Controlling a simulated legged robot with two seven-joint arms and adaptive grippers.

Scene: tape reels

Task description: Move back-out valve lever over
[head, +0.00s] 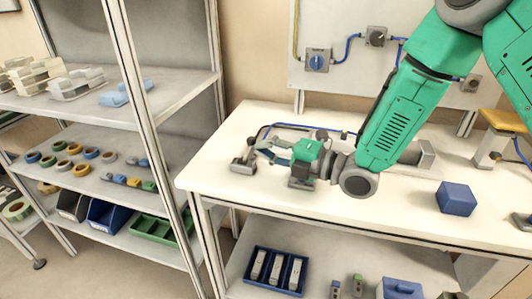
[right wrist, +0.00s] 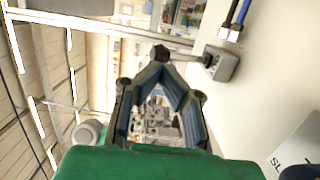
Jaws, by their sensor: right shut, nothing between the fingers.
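A small grey fitting (head: 243,163), which looks like the valve, sits near the left end of the white bench. In the right wrist view a grey block (right wrist: 222,63) with a dark, short part on its side sits just right of my fingertips. I cannot tell which way its lever points. My right gripper (head: 264,147) is low over the bench, just right of the fitting. In the right wrist view its fingertips (right wrist: 160,53) meet, with nothing between them. Whether they touch the lever is unclear. My left gripper is out of view.
A blue hose (head: 290,125) runs behind my right gripper on the white bench (head: 310,220). A blue block (head: 456,198) stands to the right. A wall panel (head: 340,75) carries a blue knob (head: 317,63). Shelves with reels (head: 75,149) stand left.

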